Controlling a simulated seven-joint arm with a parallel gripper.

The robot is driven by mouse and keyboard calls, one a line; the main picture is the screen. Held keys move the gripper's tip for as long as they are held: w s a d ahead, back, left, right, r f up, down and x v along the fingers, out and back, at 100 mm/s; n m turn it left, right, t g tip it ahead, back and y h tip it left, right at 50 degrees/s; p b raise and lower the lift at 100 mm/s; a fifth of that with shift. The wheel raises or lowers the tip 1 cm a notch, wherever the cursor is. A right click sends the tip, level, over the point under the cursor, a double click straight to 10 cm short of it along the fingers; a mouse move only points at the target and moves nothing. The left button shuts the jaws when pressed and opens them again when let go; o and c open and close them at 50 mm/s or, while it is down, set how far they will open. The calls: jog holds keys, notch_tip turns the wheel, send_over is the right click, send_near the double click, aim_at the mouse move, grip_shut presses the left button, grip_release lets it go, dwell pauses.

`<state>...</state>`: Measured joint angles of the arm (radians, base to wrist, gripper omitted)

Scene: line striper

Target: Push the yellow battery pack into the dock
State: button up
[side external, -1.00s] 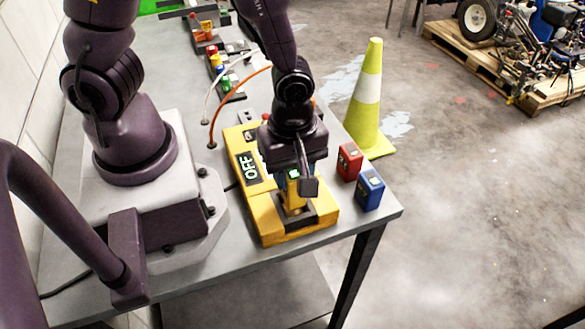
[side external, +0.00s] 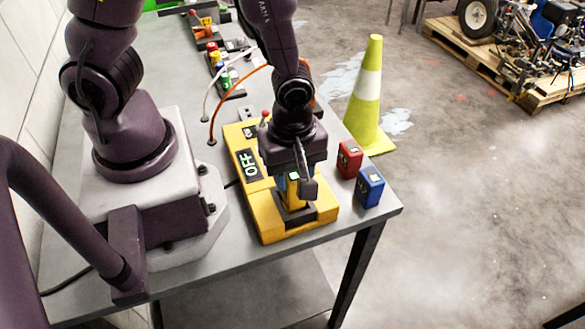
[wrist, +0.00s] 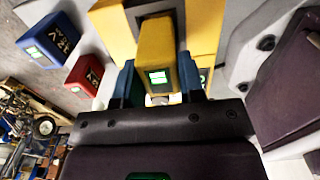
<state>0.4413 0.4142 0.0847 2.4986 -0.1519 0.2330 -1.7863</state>
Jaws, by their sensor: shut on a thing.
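The yellow battery pack (side external: 293,190) stands upright at the black dock socket (side external: 312,215) in the front end of the yellow unit (side external: 264,218). My gripper (side external: 295,186) is above the socket, shut on the pack. In the wrist view the pack (wrist: 159,58), with its small green-lit display, sits between the blue fingers of my gripper (wrist: 158,80). Its lower end meets the dark socket area in the side view. My gripper hides part of the pack, so I cannot tell how deep it sits.
A red battery pack (side external: 349,159) and a blue one (side external: 370,187) stand right of the unit near the table edge. An OFF label (side external: 248,163) is on the unit. Orange and white cables (side external: 233,93) arch behind it. A yellow cone (side external: 368,105) stands beyond the table.

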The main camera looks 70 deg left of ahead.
jog(key=shift+f, duration=1.45)
dwell(0.4)
jog(key=o, duration=1.3)
jog(key=shift+r, duration=0.1)
jog(key=shift+r, duration=3.45)
